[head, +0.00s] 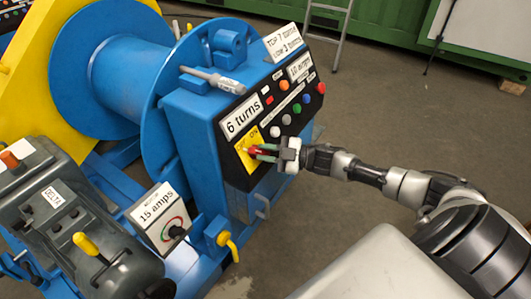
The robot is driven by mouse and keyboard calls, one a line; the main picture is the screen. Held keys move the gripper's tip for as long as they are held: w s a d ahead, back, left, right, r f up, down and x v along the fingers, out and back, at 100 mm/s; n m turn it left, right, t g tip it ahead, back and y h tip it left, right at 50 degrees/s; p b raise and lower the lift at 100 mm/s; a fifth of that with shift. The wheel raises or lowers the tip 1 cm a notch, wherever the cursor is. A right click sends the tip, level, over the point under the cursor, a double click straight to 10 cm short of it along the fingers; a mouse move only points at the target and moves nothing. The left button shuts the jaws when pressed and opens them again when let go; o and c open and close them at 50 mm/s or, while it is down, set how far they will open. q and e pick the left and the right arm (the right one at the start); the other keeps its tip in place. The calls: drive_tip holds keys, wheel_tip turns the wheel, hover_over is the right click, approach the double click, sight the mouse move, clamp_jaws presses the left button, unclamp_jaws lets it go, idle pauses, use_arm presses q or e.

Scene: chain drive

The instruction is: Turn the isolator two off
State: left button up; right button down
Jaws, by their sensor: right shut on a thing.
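A red isolator handle (255,150) sits on a yellow plate (246,146) at the lower left of the black control panel. "ON" is readable at the top of the plate; its other lettering is too small or covered. My right gripper (268,151) comes in from the right and is shut on the red handle. Its fingers hide part of the handle, so I cannot tell its exact angle. No number marking this isolator is readable. My left gripper is not in view.
The black panel (272,125) on the blue machine carries coloured buttons and a "6 turns" label (243,117). A marker-like cylinder (214,80) lies above it. A grey motor (75,215) with a yellow lever (87,244) stands at left. Open floor (420,110) lies to the right.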

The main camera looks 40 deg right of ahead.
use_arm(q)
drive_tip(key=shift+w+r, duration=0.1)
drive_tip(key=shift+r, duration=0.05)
use_arm(e)
drive_tip(key=shift+n, duration=0.3)
drive_tip(key=c, duration=1)
unclamp_jaws()
drive_tip(key=shift+c, duration=0.2)
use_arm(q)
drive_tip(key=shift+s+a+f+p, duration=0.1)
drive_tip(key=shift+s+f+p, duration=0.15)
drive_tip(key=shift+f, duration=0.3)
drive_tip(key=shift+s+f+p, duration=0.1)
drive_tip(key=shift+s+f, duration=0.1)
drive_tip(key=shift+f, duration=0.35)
use_arm(e)
drive_tip(key=v, duration=1)
drive_tip(key=shift+s+d, duration=0.2)
drive_tip(key=shift+d, duration=0.15)
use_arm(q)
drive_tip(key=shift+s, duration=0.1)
